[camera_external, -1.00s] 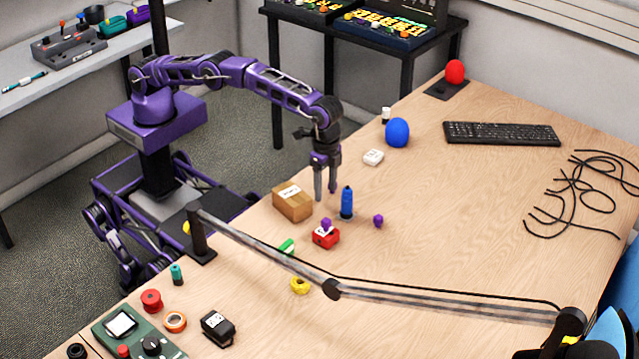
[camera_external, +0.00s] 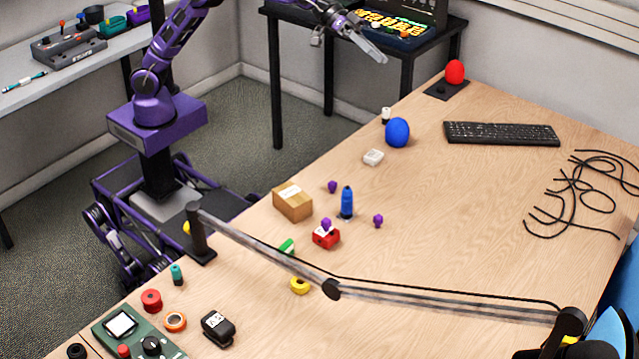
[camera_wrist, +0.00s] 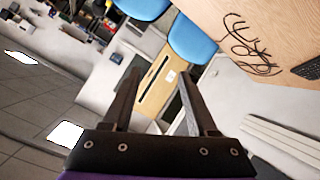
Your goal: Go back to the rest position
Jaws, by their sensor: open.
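My gripper (camera_external: 368,43) is raised high above the floor beyond the table's far left edge, in front of the dark side table. It points to the right in the external view. In the wrist view its two fingers (camera_wrist: 158,95) stand apart with nothing between them. My purple arm is lifted clear of the wooden table (camera_external: 455,215).
On the table are a cardboard box (camera_external: 292,202), a blue bottle-like thing (camera_external: 346,202), a red block (camera_external: 325,237), small purple pieces (camera_external: 378,220), a blue ball (camera_external: 397,132), a keyboard (camera_external: 501,134) and black cables (camera_external: 575,195). A long black-ended bar (camera_external: 265,245) crosses the table.

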